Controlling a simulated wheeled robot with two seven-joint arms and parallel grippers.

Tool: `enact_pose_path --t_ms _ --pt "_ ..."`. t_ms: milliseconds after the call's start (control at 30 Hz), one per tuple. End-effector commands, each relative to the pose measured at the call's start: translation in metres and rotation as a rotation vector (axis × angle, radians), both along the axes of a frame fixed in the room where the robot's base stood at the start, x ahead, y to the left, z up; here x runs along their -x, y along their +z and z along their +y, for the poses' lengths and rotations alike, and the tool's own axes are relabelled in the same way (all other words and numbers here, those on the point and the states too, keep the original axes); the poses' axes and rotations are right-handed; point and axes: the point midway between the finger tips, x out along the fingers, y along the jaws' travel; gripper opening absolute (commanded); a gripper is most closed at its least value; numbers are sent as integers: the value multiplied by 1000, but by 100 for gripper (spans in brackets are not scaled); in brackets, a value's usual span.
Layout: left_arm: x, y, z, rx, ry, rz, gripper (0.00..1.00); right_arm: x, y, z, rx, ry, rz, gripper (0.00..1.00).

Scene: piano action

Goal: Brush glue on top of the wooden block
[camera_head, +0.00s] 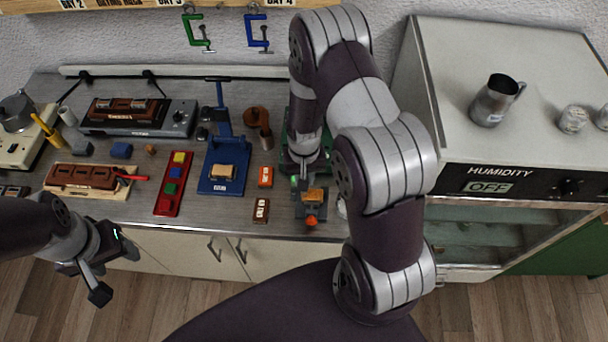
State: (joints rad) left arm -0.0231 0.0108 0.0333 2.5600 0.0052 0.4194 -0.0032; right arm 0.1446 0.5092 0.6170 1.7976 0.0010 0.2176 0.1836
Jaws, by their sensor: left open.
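One small wooden block (222,172) rests on a blue stand (210,187) in the middle of the bench. Another wooden block (316,194) sits on a dark fixture at the bench's front, right beside my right gripper (304,182). The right gripper points down there; its fingers are small and partly hidden, so I cannot tell whether they grip anything. My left gripper (112,272) is open and empty, in front of the bench edge at lower left. A yellow handle (45,128), possibly a brush, leans by a metal pot (17,112) at the far left.
A brown piece on a light board (82,182) has a red-handled tool (133,177) beside it. A red tray (172,190) holds coloured blocks. A control box (138,118) stands behind. A humidity cabinet (505,165) blocks the right side. The floor before the bench is clear.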

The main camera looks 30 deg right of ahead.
Motion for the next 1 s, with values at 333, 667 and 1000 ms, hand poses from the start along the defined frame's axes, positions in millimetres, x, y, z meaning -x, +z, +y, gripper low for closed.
enact_pose_path --t_ms 333,667,1000 --pt "0 1 0 0 0 0 58 7 -1 -11 -1 -4 2 0" --pt "0 5 0 0 0 0 58 24 0 -39 0 -1 1 0" --pt "0 5 0 0 0 0 58 24 -1 -38 0 2 0 0"
